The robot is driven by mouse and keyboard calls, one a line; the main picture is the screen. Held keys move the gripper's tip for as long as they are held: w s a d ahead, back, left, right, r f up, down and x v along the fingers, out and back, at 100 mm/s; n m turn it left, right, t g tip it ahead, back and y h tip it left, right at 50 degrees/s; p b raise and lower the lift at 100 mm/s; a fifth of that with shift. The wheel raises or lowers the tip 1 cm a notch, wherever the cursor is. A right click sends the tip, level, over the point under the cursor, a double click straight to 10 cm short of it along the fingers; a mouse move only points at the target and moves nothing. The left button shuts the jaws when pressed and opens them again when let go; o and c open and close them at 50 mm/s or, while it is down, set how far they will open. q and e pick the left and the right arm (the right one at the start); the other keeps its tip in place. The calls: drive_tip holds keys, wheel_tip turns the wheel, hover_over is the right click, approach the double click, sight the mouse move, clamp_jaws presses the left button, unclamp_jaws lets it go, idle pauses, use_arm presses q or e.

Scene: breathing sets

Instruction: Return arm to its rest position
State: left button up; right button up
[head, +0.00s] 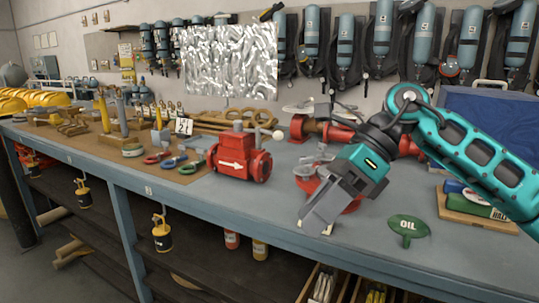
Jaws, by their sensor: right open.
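My right arm (475,155) is teal and comes in from the right edge, reaching over the workbench. My right gripper (322,213) is open and points down and to the left, above the front part of the bench. I see nothing held in it. It partly covers a red round object (352,205) behind it. My left gripper is not in view.
The grey-blue workbench (228,205) holds a red valve block with a white arrow (231,164) left of my gripper. A blue case (500,118) is behind my arm. Breathing sets (384,40) hang on the wall.

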drive_tip(key=s+a+f+m+y, duration=0.2)
drive_tip(key=s+a+m+y, duration=0.1)
drive_tip(key=a+m+y, duration=0.55)
drive_tip(key=w+d+f+m+t+h, duration=0.15)
drive_tip(key=d+f+m+t, duration=0.25)
drive_tip(key=f+m+t, duration=0.45)
drive_tip(key=w+d+f+m+t+h, duration=0.1)
drive_tip(key=d+f+m+t+h, duration=0.3)
drive_tip(key=m, duration=0.8)
drive_tip(key=w+d+f+m+t+h, duration=0.25)
drive_tip(key=f+m+t, duration=0.25)
drive_tip(key=m+t, duration=0.45)
drive_tip(key=s+d+f+m+g+h, duration=0.3)
drive_tip(key=s+d+f+m+g, duration=0.1)
drive_tip(key=s+f, duration=0.4)
drive_tip(key=s+d+f+m+g+h+p, duration=0.1)
drive_tip(key=s+d+f+m+g+h, duration=0.2)
drive_tip(key=f, duration=0.9)
drive_tip(key=s+d+m+g, duration=0.1)
drive_tip(key=s+d+m, duration=0.1)
drive_tip(key=s+m, duration=0.1)
drive_tip(key=shift+s+m+h, duration=0.35)
drive_tip(key=shift+s, duration=0.5)
drive_tip(key=shift+r, duration=0.1)
